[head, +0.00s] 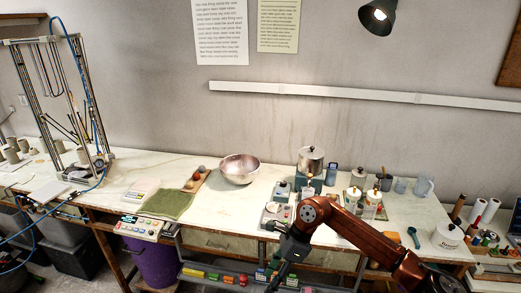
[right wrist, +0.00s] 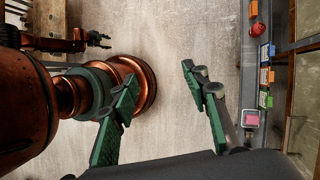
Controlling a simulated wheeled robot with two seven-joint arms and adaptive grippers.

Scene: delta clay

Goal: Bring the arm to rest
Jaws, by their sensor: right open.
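My right arm (head: 345,222), copper-coloured, comes in from the lower right of the head view and bends down in front of the table's front edge. My right gripper (head: 277,280) points downward there. The left gripper is outside the head view.
The long table (head: 215,212) carries a metal bowl (head: 239,168), a green mat (head: 165,203), a metal pot (head: 311,159) and several jars. A shelf with coloured blocks (head: 228,279) runs below its front edge. A purple bin (head: 150,262) stands underneath at left.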

